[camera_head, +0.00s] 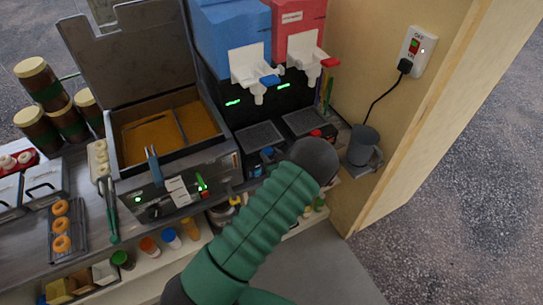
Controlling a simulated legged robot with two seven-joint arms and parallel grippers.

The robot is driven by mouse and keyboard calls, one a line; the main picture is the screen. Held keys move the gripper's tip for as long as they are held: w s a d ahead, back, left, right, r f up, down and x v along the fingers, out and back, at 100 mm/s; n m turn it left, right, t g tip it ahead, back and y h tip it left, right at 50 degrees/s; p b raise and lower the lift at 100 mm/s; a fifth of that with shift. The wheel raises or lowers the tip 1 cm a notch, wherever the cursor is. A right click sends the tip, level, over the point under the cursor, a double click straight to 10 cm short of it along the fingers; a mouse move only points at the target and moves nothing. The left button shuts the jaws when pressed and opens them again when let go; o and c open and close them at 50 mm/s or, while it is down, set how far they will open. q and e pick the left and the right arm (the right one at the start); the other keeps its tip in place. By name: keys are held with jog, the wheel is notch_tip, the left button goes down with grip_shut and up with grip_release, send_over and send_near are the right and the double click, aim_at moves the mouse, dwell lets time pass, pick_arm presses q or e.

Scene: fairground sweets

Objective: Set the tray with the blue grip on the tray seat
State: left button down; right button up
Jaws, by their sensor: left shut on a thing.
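The tray with the blue grip (260,136) is a dark slatted drip tray below the blue dispenser, its blue grip at its front edge. My left gripper (269,162) is at that grip and shut on it; my dark wrist and green arm hide part of the fingers. The tray seat is mostly hidden under the tray, and I cannot tell whether the tray rests fully on it. A second dark tray (302,122) with a red grip lies to the right, below the red dispenser. My right gripper is not in view.
A fryer (166,133) with an open lid and oil stands left of the dispensers. Doughnuts on a rack (67,229) and tongs (110,209) lie farther left. A grey jug (363,145) stands at right by the wooden wall. Bottles fill the shelf below.

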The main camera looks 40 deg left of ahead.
pick_arm(q)
jog(key=shift+d+r, duration=0.25)
jog(key=shift+d, duration=0.95)
jog(key=shift+a+f, duration=0.2)
jog(key=shift+a, duration=0.2)
jog(key=c, duration=1.3)
grip_release()
jog(key=o, duration=0.4)
jog(key=shift+d+r, duration=0.1)
jog(key=shift+d, duration=0.15)
jog(key=shift+o, duration=0.2)
jog(key=shift+d+r, duration=0.1)
jog(key=shift+d, duration=0.05)
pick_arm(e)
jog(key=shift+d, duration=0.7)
pick_arm(q)
jog(key=shift+s+d, duration=0.1)
